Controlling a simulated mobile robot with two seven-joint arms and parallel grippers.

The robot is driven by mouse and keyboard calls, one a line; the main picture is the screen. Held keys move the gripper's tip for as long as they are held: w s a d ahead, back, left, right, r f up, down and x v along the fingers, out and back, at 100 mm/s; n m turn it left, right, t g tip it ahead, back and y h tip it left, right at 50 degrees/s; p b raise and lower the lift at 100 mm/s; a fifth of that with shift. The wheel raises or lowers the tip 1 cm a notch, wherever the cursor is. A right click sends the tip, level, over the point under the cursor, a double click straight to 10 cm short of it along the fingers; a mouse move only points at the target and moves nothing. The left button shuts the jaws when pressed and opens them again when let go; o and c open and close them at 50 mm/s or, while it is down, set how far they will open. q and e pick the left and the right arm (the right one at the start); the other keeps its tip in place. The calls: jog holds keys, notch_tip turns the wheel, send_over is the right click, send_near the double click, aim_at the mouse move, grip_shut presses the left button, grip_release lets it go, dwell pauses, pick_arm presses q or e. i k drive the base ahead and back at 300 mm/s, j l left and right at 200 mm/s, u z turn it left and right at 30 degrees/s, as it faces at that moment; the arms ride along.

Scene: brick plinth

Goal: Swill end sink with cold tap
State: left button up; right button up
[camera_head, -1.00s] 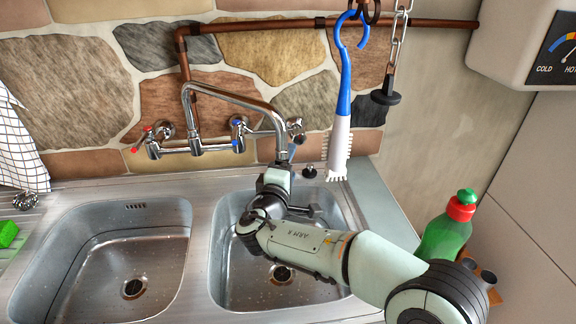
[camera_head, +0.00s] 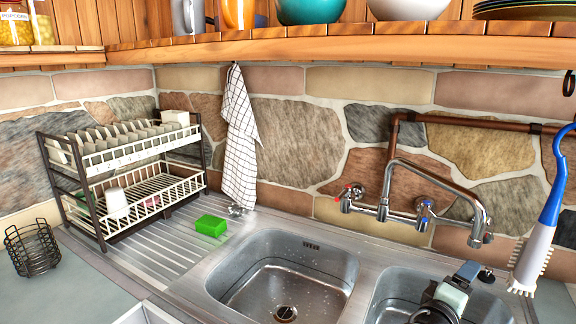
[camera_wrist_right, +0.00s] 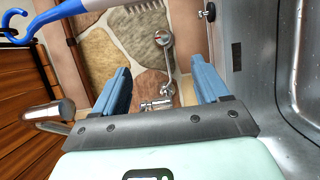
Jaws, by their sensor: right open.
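The mixer tap stands on the stone wall behind the two basins, with a red-marked handle (camera_head: 350,193), a blue-marked handle (camera_head: 425,212) and an arched spout (camera_head: 478,230) over the right sink (camera_head: 378,300). The tap fittings also show in the wrist view (camera_wrist_right: 160,104), beyond the fingers. No water stream shows. My right gripper (camera_wrist_right: 160,78) is open and empty, its two blue fingers apart, pointing toward the wall. The left sink (camera_head: 345,275) is clear. My left gripper is not in view.
A blue and white brush (camera_head: 537,245) hangs at the right. A green sponge (camera_head: 209,226) lies on the ribbed drainer (camera_head: 150,245). A dish rack (camera_head: 115,180), a checked cloth (camera_head: 237,140) and a wire basket (camera_head: 31,248) are left. A wooden shelf (camera_head: 300,48) runs overhead.

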aim_at(426, 206)
jog(key=k+j, duration=0.9)
jog(key=j, duration=0.15)
